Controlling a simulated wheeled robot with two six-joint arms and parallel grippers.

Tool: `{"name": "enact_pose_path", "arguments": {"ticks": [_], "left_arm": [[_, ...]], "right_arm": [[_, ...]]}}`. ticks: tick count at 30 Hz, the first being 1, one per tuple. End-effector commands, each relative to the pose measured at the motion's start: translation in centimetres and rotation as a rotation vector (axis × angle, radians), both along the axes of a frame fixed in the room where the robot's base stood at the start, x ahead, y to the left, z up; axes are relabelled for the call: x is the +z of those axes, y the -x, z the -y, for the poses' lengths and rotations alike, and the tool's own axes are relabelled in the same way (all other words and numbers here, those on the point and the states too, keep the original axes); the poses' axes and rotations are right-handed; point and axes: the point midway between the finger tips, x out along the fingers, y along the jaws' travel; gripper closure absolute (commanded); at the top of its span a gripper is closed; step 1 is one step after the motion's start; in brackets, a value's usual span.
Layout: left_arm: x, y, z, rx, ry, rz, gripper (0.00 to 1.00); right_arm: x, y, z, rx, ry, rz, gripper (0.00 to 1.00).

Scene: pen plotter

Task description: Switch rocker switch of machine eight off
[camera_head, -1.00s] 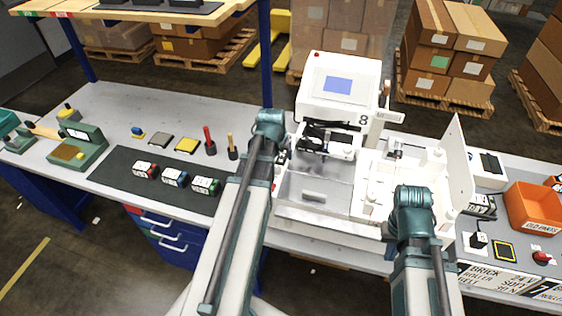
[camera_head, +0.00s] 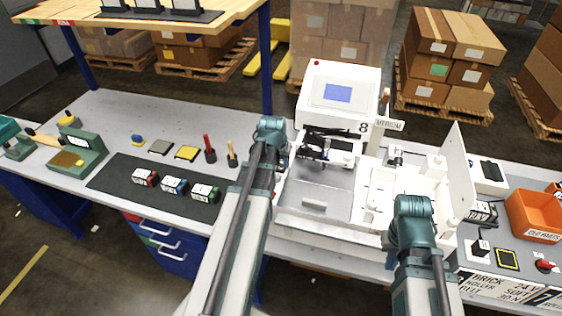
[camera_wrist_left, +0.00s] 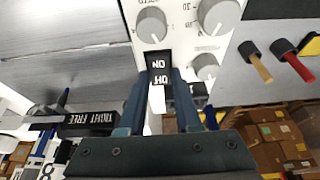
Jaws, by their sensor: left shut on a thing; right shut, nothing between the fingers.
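Machine eight (camera_head: 345,108) is the white plotter with a blue screen and an "8", right of centre in the head view. In the left wrist view its rocker switch (camera_wrist_left: 158,68) is black with white ON and OFF lettering, on a white panel. My left gripper (camera_wrist_left: 160,82) is shut on the rocker switch, one finger on each side at the OFF end. Which side of the rocker is pressed in is not clear. In the head view my left gripper is hidden behind its arm. My right arm stands before the machine's right part; its gripper is hidden.
A lever labelled FREE (camera_wrist_left: 92,124) is at lower left in the wrist view. In the head view, a dark mat (camera_head: 120,181) with several small cartridges lies left, and an orange bin (camera_head: 535,215) stands right.

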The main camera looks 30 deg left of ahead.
Motion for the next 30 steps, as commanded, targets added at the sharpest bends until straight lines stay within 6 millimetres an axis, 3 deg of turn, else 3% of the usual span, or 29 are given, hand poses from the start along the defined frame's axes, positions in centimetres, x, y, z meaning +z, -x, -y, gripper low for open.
{"name": "enact_pose_path", "arguments": {"ticks": [3, 10, 22, 23, 27, 30], "left_arm": [[0.39, -0.91, -0.27, 0.0, 0.024, -0.101, 1.0], [0.09, -1.12, -0.26, 0.0, 0.064, -0.265, 1.0], [0.03, -0.79, -0.16, 0.0, 0.072, -0.299, 1.0], [0.03, -0.78, -0.16, 0.0, 0.072, -0.299, 0.62], [0.03, -0.79, -0.17, 0.0, 0.071, -0.298, 0.38], [0.04, -0.81, -0.17, 0.0, 0.071, -0.297, 0.38]], "right_arm": [[1.1, 0.01, 0.0, 0.0, 0.0, 0.0, 1.0], [1.46, 0.0, 0.0, 0.001, 0.0, 0.0, 1.0], [1.46, 0.0, 0.0, 0.001, 0.0, 0.0, 1.0], [1.46, 0.0, 0.0, 0.001, 0.0, 0.0, 1.0], [1.46, 0.0, 0.0, 0.001, 0.0, 0.0, 1.0], [1.47, 0.0, 0.0, 0.001, 0.0, 0.0, 1.0]]}}
